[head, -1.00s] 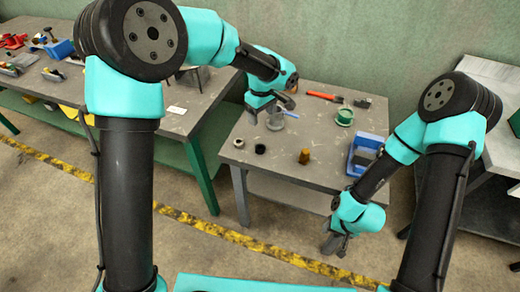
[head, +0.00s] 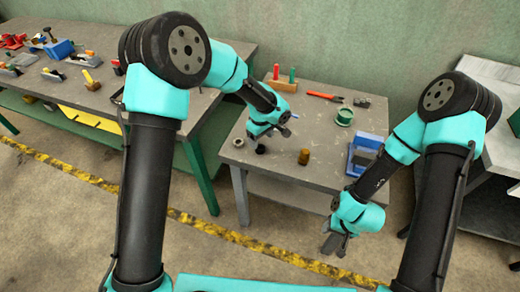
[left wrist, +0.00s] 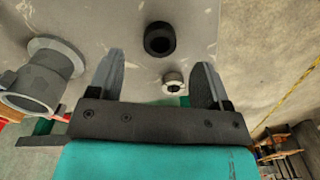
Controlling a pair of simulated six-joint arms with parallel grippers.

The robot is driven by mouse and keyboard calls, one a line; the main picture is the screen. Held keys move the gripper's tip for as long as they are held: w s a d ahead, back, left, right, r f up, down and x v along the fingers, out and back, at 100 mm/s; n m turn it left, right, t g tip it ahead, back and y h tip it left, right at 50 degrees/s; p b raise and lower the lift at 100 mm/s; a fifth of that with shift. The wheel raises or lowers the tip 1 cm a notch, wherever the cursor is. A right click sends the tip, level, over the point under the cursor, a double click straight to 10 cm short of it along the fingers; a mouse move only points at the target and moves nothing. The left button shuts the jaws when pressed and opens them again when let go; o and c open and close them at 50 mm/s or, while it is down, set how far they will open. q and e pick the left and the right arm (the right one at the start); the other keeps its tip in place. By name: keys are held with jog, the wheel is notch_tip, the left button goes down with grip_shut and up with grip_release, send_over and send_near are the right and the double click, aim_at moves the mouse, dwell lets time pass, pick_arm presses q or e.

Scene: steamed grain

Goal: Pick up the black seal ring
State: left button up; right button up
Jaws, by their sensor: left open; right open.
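The black seal ring (head: 260,149) lies flat near the front left of the small grey table, close under my left gripper (head: 272,138). In the left wrist view the seal ring (left wrist: 159,39) shows as a dark ring with an open centre, slightly beyond the fingertips and between their lines. My left gripper (left wrist: 160,60) is open and empty, with the ring apart from both fingers. My right gripper (head: 336,243) is open and empty, low in front of the table's right side.
A small metal nut (left wrist: 173,82) lies near the ring, between the fingers in the left wrist view. A grey flanged piece (left wrist: 45,75) stands left.

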aim_at(260, 148)
pick_arm(q)
jog(key=shift+f, duration=0.15)
jog(key=shift+a+f, duration=0.1)
jog(key=shift+f, duration=2.35)
jog(key=c, duration=1)
